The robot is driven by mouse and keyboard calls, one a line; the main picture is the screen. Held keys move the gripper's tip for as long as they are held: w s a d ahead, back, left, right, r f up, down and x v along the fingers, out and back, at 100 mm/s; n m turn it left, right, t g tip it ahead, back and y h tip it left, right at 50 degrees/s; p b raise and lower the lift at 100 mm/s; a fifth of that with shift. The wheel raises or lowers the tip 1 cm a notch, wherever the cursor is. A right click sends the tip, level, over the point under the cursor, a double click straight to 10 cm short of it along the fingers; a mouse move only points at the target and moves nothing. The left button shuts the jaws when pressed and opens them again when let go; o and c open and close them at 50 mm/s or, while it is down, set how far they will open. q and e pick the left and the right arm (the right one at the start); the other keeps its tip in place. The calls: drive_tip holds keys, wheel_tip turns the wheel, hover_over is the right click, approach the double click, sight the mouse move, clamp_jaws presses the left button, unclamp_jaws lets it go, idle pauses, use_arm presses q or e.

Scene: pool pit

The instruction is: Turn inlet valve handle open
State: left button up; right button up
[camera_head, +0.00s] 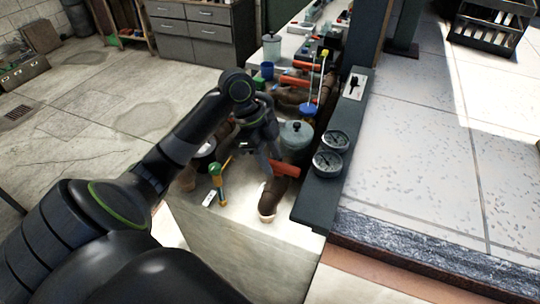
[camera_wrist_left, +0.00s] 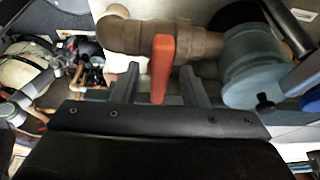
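A red-orange valve handle (camera_head: 284,168) sits on a brown pipe (camera_head: 272,192) at the near end of the pale bench. In the left wrist view the handle (camera_wrist_left: 162,66) stands upright in front of the brown pipe (camera_wrist_left: 140,36). My left gripper (camera_head: 265,165) is beside the handle, reaching down from the left. In the left wrist view its two fingers are spread, with the handle between them and gaps on both sides. Part of the pipe is hidden behind the gripper. My right gripper is not in view. Which handle is the inlet's is not marked.
A grey-blue pot (camera_head: 296,145) stands right beside the handle. Two round gauges (camera_head: 328,163) sit on a dark ledge to the right. A green and yellow tool (camera_head: 217,180) stands to the left. More red handles (camera_head: 300,82) lie farther back. Open floor is at the left.

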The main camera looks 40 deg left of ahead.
sight(277, 169)
use_arm(q)
clamp_jaws()
drive_tip(key=shift+s+r+n+t+p, duration=0.15)
drive_tip(key=shift+r+n+t+p, duration=0.15)
drive_tip(key=shift+n+p, duration=0.6)
drive_tip(key=n+t+y+p, duration=0.1)
drive_tip(key=n+p, duration=0.2)
drive_tip(key=s+d+n+p, duration=0.1)
drive_tip(key=n+p, duration=0.2)
drive_tip(key=p, duration=0.1)
drive_tip(key=n+t+y+p, duration=0.1)
drive_tip(key=n+p, duration=0.2)
drive_tip(key=p, duration=0.1)
drive_tip(key=shift+s+d+t+y, duration=0.15)
drive_tip(key=shift+d+t+y, duration=0.15)
drive_tip(key=n+p, duration=0.1)
drive_tip(key=n+y+p, duration=0.1)
drive_tip(key=n, duration=0.1)
drive_tip(key=shift+d+f, duration=0.1)
drive_tip(key=shift+d, duration=0.15)
drive_tip(key=shift+d+f+n+y, duration=0.15)
drive_tip(key=shift+n+y, duration=0.35)
drive_tip(key=shift+n, duration=0.6)
drive_tip(key=shift+d+n+y, duration=0.15)
drive_tip(key=shift+n+y, duration=0.15)
drive_tip(key=shift+n, duration=0.6)
